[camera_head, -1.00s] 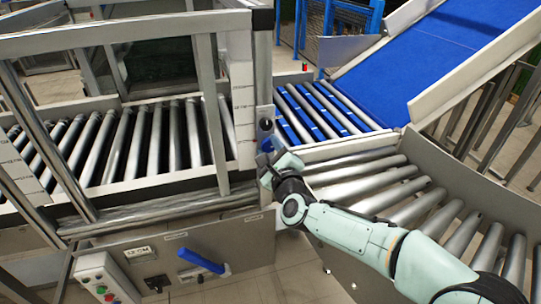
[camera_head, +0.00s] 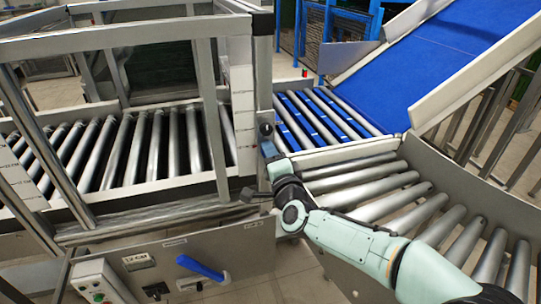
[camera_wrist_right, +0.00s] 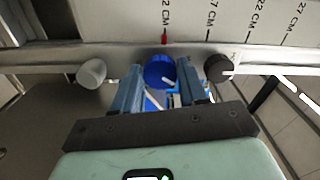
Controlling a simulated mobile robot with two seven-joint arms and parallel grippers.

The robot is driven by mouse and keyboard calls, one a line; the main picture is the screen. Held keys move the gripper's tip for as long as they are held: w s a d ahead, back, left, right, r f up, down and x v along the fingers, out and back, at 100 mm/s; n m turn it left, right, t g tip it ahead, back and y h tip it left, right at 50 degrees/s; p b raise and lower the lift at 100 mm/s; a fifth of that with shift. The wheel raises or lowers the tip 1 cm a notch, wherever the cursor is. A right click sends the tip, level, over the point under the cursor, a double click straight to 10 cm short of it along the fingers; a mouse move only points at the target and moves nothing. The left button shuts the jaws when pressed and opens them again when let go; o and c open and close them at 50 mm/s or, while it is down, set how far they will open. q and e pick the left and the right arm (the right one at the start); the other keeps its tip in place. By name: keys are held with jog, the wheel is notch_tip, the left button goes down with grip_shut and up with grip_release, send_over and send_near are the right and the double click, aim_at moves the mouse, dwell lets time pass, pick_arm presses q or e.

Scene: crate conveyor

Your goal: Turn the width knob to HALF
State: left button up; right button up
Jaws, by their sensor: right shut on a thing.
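In the right wrist view, a round blue knob (camera_wrist_right: 159,70) sits on a pale metal rail between my right gripper's two fingers (camera_wrist_right: 160,88). The gripper is shut on this knob, with a finger on each side. A short pale line on the knob slants down to the right. I cannot read a name or HALF mark by it, so I cannot tell whether it is the width knob. In the head view my right gripper (camera_head: 268,149) is at the post beside the rollers, and the knob there is hard to make out. My left gripper is out of view.
A grey-white knob (camera_wrist_right: 92,73) and a black knob (camera_wrist_right: 218,67) flank the blue one closely. A red pointer (camera_wrist_right: 164,39) stands above, by a scale marked in CM. In the head view a blue lever (camera_head: 200,266) and a button box (camera_head: 103,283) are lower left.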

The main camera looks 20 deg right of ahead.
jog(key=n+p, duration=0.1)
jog(key=n, duration=0.5)
jog(key=shift+n, duration=0.3)
dwell(0.4)
jog(key=o, duration=1.1)
jog(key=shift+c, duration=0.2)
jog(key=shift+s, duration=0.1)
jog(key=s, duration=1.3)
jog(key=shift+d+b, duration=0.25)
jog(key=shift+b, duration=0.05)
jog(key=shift+s+f, duration=0.1)
